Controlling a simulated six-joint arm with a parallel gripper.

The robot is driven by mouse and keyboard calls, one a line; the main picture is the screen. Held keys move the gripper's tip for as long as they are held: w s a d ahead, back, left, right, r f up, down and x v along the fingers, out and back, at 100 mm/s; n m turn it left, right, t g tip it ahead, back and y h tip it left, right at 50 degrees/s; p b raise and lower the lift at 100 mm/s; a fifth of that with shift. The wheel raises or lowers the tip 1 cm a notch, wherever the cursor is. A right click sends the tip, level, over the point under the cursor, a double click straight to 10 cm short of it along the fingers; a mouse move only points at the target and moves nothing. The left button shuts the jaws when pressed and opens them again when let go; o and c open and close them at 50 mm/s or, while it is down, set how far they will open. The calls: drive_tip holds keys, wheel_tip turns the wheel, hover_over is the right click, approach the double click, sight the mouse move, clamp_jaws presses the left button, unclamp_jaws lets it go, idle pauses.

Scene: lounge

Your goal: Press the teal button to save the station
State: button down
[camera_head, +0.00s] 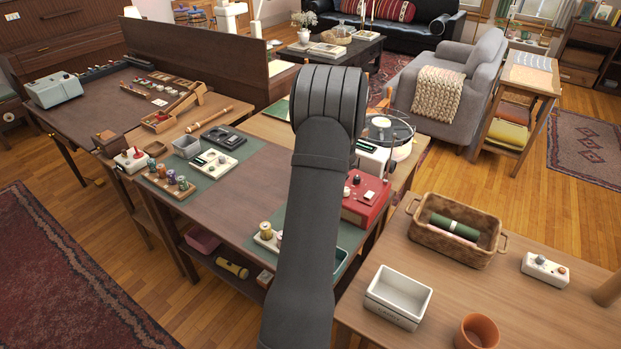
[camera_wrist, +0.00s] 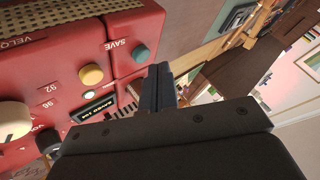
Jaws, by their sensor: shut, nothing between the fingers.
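In the wrist view a red radio (camera_wrist: 122,20) fills the left side. The round teal button (camera_wrist: 140,53) sits on it near the word SAVE. My gripper (camera_wrist: 162,72) is shut and empty, its tips just right of and below the teal button in the picture. I cannot tell whether they touch it. The button looks uncovered. In the head view the red radio (camera_head: 365,203) stands on the dark table, partly hidden by my arm, which also hides the gripper.
A yellow button (camera_wrist: 91,74), a small lit button (camera_wrist: 88,95), a display (camera_wrist: 95,109) and a white knob (camera_wrist: 12,120) are on the radio nearby. A white turntable-like device (camera_head: 388,135) stands behind it. A basket (camera_head: 470,245) and white box (camera_head: 398,296) are at right.

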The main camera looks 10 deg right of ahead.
drive_tip(key=shift+r, duration=0.15)
drive_tip(key=shift+r, duration=2.45)
drive_tip(key=shift+r, duration=1.9)
drive_tip(key=shift+f, duration=0.1)
